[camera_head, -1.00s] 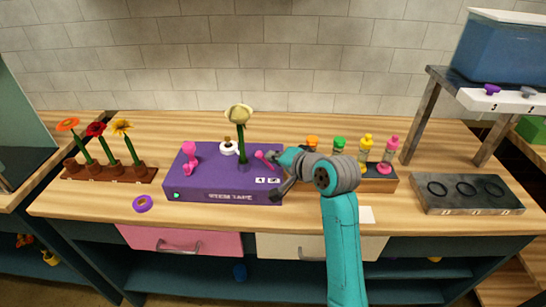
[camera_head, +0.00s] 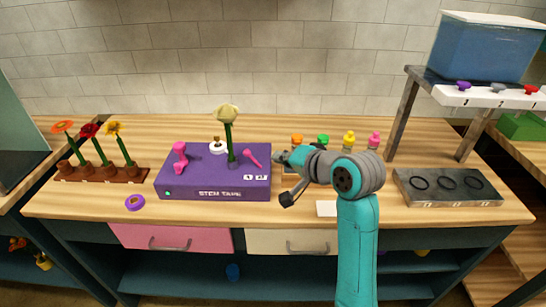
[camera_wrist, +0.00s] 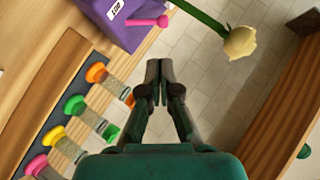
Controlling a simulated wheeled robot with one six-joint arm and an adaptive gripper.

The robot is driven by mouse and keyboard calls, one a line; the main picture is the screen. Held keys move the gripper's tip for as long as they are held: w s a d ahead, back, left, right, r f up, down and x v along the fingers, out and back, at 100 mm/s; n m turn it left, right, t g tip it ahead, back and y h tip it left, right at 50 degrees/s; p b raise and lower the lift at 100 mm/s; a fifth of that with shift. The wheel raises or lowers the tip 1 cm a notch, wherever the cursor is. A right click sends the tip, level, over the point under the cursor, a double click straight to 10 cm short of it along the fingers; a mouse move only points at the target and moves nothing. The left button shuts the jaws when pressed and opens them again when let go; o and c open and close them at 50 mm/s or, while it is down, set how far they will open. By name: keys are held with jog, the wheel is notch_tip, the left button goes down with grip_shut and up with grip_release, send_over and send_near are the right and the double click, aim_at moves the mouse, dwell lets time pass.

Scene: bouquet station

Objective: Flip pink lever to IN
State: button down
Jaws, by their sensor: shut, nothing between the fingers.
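The purple stem tape box (camera_head: 200,182) stands on the bench. The pink lever (camera_head: 253,155) is at the right of its top, leaning up and left in the head view. Two small white labels (camera_head: 255,177) are on the front below it, too small to read. The lever also shows in the wrist view (camera_wrist: 146,22), near the top. My gripper (camera_head: 281,157) is just right of the box in the head view, apart from the lever. In the wrist view my gripper (camera_wrist: 158,82) is shut and empty, its fingertips together below the lever.
A cream flower (camera_head: 228,112) stands upright in the box, close to the lever. A second pink handle (camera_head: 180,155) is at the box's left. Colored bottles (camera_head: 349,142) stand behind my arm. A purple tape roll (camera_head: 135,202) lies at front left.

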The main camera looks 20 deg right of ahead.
jog(key=shift+v, duration=1.75)
jog(key=s+f+h, duration=0.1)
jog(key=s+f, duration=0.3)
jog(key=f, duration=0.4)
jog(key=s+f+h, duration=0.1)
jog(key=s+f, duration=0.2)
jog(key=f, duration=0.5)
jog(key=s+f+n+t+h, duration=0.2)
jog(key=s+f, duration=0.6)
jog(key=s, duration=0.5)
jog(key=s+r+n, duration=0.2)
jog(key=s+n, duration=0.4)
jog(key=s, duration=1.9)
jog(key=shift+s+a+t+h, duration=0.25)
jog(key=shift+s+t+h, duration=0.05)
jog(key=shift+s, duration=0.1)
